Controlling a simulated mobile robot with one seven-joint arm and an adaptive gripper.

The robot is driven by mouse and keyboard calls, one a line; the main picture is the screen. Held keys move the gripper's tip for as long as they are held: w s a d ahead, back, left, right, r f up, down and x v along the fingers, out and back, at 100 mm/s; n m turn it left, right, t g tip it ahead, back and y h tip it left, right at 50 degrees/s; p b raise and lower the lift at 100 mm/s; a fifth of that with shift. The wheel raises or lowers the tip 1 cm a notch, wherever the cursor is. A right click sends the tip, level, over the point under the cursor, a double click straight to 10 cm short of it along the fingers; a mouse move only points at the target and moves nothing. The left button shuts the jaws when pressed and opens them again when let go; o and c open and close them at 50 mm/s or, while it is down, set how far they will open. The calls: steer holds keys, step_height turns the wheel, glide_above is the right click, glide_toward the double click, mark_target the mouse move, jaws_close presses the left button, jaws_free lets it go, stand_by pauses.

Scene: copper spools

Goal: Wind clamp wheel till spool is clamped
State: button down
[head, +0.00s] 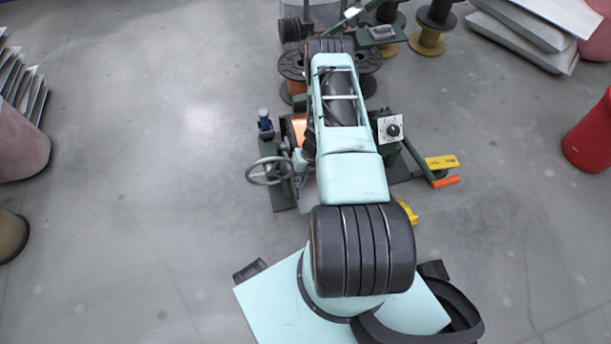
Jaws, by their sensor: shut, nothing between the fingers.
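The clamp wheel (268,171), a grey spoked handwheel, stands on the left side of a dark green winding machine in the head view. A copper-coloured spool (296,128) sits in the machine, just above and right of the wheel; my arm covers most of it. Whether the clamp touches the spool is hidden. My arm reaches over the machine. A dark part beside it, which looks like my gripper (308,150), shows just right of the wheel; it is shut and empty. Its fingertips are not clear, and I cannot tell if they touch the wheel.
The machine has a dial box (391,129) and an orange-handled crank (445,182) on its right. Dark spools and a yellow spool (427,42) stand behind. Metal slabs (527,25) lie top right, a red drum (592,140) at right. The floor left of the wheel is clear.

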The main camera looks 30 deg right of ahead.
steer(key=shift+w+a+f, duration=0.2)
steer(key=shift+a, duration=0.4)
steer(key=shift+w+a+f, duration=0.15)
steer(key=shift+a+f, duration=0.05)
steer(key=shift+a, duration=0.35)
steer(key=shift+f+b, duration=0.15)
steer(key=shift+b, duration=0.25)
steer(key=shift+a+f+y+b, duration=0.15)
steer(key=shift+f+y+b, duration=0.15)
steer(key=shift+y+b, duration=0.3)
